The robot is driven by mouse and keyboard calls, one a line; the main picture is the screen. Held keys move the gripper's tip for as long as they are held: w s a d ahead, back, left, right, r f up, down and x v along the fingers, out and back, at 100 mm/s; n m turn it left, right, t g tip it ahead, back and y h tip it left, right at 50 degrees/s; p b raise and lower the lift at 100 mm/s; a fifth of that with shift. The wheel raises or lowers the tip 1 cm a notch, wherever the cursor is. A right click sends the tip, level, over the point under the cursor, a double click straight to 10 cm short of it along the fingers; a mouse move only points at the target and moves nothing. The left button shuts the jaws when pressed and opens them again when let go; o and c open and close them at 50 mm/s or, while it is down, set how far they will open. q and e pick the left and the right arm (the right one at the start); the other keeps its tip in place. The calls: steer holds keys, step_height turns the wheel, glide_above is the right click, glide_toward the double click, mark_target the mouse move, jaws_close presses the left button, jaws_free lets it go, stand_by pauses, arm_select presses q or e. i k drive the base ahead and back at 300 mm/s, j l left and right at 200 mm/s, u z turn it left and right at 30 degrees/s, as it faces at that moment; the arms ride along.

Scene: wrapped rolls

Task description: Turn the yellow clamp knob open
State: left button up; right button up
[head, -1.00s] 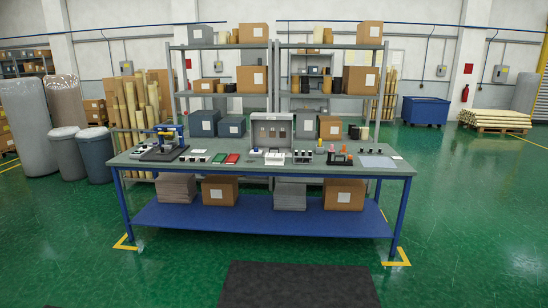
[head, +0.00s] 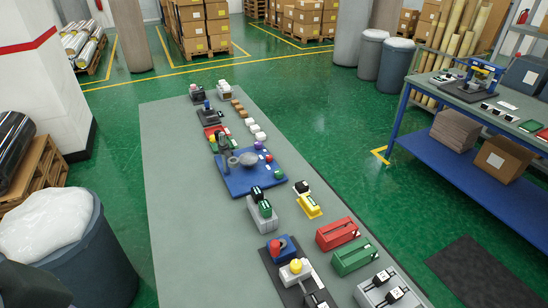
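A round yellow knob (head: 296,265) sits on a white block on a dark plate near the front end of the long grey-green bench (head: 180,215). It looks like the clamp knob, but it is too small to tell its turn position. Next to it on the same plate is a blue block with a red knob (head: 275,246). A blue fixture with a yellow part (head: 482,72) stands on a dark base on the other table at the right; I cannot tell whether that part is a knob. Neither of my grippers is in view.
A red case (head: 337,234) and a green case (head: 353,257) lie right of the knob. A blue tray (head: 238,181) holds parts further back. A blue-legged table (head: 455,160) stands at the right, with green floor between. A large bin (head: 85,270) is at the left.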

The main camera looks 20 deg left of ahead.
mark_target(296, 265)
steer(key=u, duration=0.3)
steer(key=k+l+u, duration=0.15)
steer(key=i+j+z, duration=0.25)
steer(key=i+j, duration=0.55)
steer(key=i, duration=0.1)
